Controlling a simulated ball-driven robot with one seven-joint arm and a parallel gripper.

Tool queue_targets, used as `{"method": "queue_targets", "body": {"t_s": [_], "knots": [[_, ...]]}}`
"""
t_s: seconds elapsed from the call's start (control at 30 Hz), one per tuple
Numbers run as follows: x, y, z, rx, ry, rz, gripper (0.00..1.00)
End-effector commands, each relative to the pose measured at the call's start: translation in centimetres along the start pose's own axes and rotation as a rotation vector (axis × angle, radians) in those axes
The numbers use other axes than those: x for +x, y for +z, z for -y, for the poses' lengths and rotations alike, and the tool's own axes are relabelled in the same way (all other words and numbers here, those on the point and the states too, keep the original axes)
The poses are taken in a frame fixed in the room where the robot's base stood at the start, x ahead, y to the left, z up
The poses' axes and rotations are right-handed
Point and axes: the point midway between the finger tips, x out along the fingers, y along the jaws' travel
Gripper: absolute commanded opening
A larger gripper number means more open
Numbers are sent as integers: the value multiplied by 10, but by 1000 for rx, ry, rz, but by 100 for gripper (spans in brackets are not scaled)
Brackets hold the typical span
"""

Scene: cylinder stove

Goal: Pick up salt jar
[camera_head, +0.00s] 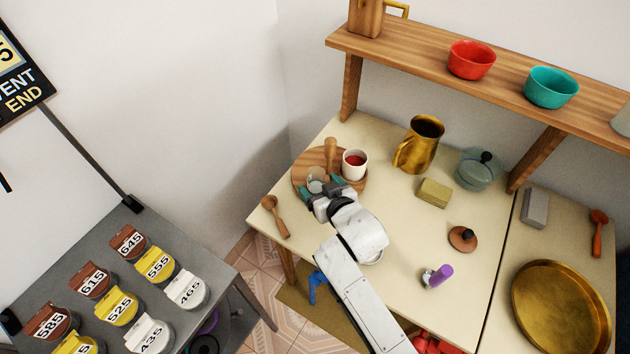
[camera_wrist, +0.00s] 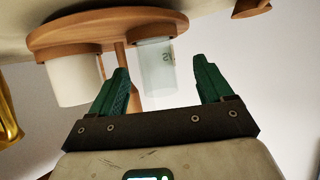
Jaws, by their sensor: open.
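The salt jar (camera_wrist: 155,72) is a clear, frosted-looking glass with partly visible dark lettering. It stands on a round wooden board (camera_wrist: 205,22) in the upside-down wrist view. In the head view, the jar (camera_head: 316,177) shows at the board's front edge, partly covered by my gripper (camera_head: 321,187). My gripper (camera_wrist: 161,63) is open, with one green finger on each side of the jar in the wrist view. The jar appears closer to the left finger, with a wider gap at the right. I cannot tell how deep it sits between the fingers.
A white cup with red contents (camera_head: 354,164) and a wooden pestle-like piece (camera_head: 331,154) stand beside the jar. A wooden spoon (camera_head: 275,216) lies left of the board. A brass pitcher (camera_head: 419,144) stands to the right, under the wooden shelf (camera_head: 420,64).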

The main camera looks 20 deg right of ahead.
Motion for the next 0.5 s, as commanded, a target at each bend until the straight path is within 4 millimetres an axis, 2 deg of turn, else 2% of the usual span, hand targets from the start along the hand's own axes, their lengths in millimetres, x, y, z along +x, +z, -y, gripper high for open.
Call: {"method": "queue_targets", "body": {"t_s": [0.17,0.5], "knots": [[11,-2,-1,0,1,1,80],[51,-3,-3,-2,0,1,80]]}}
